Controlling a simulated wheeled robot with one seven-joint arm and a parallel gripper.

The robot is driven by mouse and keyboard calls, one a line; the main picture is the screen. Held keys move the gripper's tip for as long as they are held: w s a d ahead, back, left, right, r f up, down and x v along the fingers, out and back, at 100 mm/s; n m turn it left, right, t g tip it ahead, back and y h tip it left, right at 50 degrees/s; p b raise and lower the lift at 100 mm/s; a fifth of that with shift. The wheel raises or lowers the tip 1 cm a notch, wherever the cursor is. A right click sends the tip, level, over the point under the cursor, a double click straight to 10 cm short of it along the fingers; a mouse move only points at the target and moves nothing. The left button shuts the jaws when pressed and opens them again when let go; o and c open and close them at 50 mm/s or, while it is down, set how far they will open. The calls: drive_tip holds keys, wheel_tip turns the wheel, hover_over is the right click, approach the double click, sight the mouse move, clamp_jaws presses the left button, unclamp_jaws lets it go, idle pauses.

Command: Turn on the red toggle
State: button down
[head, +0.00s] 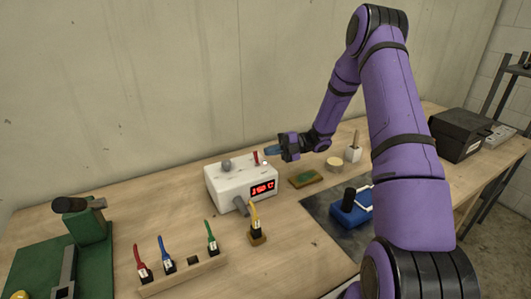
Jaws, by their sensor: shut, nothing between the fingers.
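A white box (226,188) with a red lit display (262,188) sits on the wooden bench near the middle of the head view. The red toggle (257,158) stands on its top, towards the back right. It looks tilted slightly left, but it is small, so its exact setting is hard to tell. A round grey knob (226,165) is on the top to its left. My gripper (267,152) comes in from the right, level with the toggle, and is shut and empty. Its tips are at or very close to the toggle's right side; I cannot tell whether they touch.
A wooden rack (182,272) with coloured plugs and a yellow-cabled plug (256,224) stand in front of the box. A green sponge-like block (306,178), a blue tool (350,209) on a dark mat and a black case (459,134) are to the right. A green fixture (85,232) stands left.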

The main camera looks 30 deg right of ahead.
drive_tip(key=v, duration=0.8)
drive_tip(key=shift+d, duration=0.4)
drive_tip(key=s+a+r+n+g+h, duration=0.2)
drive_tip(key=s+a+r+n+h, duration=0.3)
drive_tip(key=s+a+r+n, duration=0.35)
drive_tip(key=s+a+r+n+g+h, duration=0.35)
drive_tip(key=s+a+r+n, duration=0.2)
drive_tip(key=r+n, duration=0.55)
drive_tip(key=s+a+r+n+t+h, duration=0.1)
drive_tip(key=s+r+n+t+h, duration=0.2)
drive_tip(key=s+n, duration=0.6)
drive_tip(key=s+a+r+n+t+h, duration=0.1)
drive_tip(key=s+r+n+t+h, duration=0.3)
drive_tip(key=s+n, duration=0.6)
drive_tip(key=n+h, duration=0.1)
drive_tip(key=n, duration=0.2)
drive_tip(key=shift+a+n+t, duration=0.35)
